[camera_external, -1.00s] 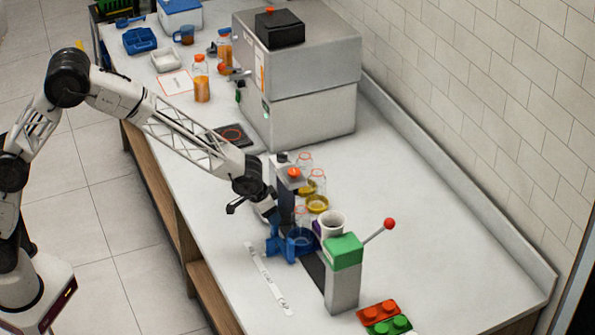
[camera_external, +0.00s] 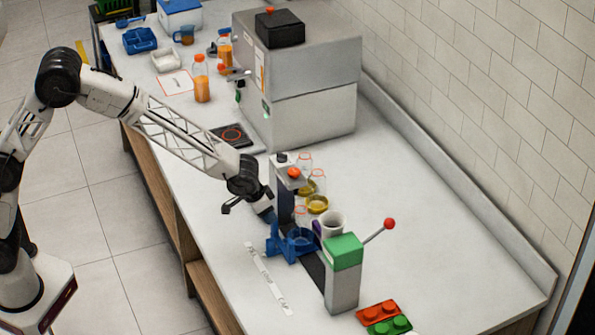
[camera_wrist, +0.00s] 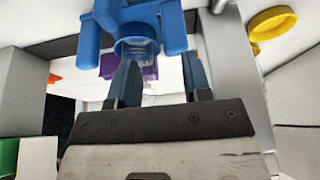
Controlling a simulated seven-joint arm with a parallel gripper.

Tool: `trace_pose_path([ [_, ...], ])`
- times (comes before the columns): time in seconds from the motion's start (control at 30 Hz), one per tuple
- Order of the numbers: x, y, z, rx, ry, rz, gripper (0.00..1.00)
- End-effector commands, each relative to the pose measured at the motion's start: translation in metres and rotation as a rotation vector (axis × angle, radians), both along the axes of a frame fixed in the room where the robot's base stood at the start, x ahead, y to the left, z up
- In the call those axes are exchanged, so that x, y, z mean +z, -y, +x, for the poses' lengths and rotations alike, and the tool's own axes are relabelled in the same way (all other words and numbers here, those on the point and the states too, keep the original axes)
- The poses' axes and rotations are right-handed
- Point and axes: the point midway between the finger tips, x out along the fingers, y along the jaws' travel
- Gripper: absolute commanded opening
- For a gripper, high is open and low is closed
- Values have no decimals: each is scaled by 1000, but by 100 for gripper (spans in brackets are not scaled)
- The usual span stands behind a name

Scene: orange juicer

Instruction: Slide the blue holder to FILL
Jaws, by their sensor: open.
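The blue holder (camera_external: 291,247) sits on the dark rail between the grey filling post (camera_external: 284,190) and the green-topped capping post (camera_external: 344,252). It is near the upper end of the white label strip (camera_external: 268,280), whose words are too small to read surely. A clear bottle (camera_external: 301,216) appears to stand in the holder. In the wrist view, the blue holder (camera_wrist: 88,38) is at the top, with its ring beyond the fingertips. My gripper (camera_wrist: 158,75) is open with nothing between its fingers. In the external view, my gripper (camera_external: 263,210) is just left of and above the holder, apparently apart from it.
Clear jars with yellow lids (camera_external: 317,204) and a white cup (camera_external: 331,224) stand close behind the holder. The red-knobbed lever (camera_external: 388,224) sticks out right. A large grey machine (camera_external: 300,90) stands behind. The counter front-left of the strip is clear.

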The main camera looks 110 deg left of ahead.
Motion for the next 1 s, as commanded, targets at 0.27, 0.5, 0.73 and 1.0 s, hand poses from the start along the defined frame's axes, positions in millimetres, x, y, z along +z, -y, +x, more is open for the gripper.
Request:
trace_pose_path([
  [0.27, -13, 50, 12, -3, 0, 0, 45],
  [0.5, -15, 59, 13, 0, 1, 1, 45],
  [0.73, -16, 59, 13, 0, 1, 1, 45],
  [1.0, -25, 56, 15, 0, -1, -1, 45],
])
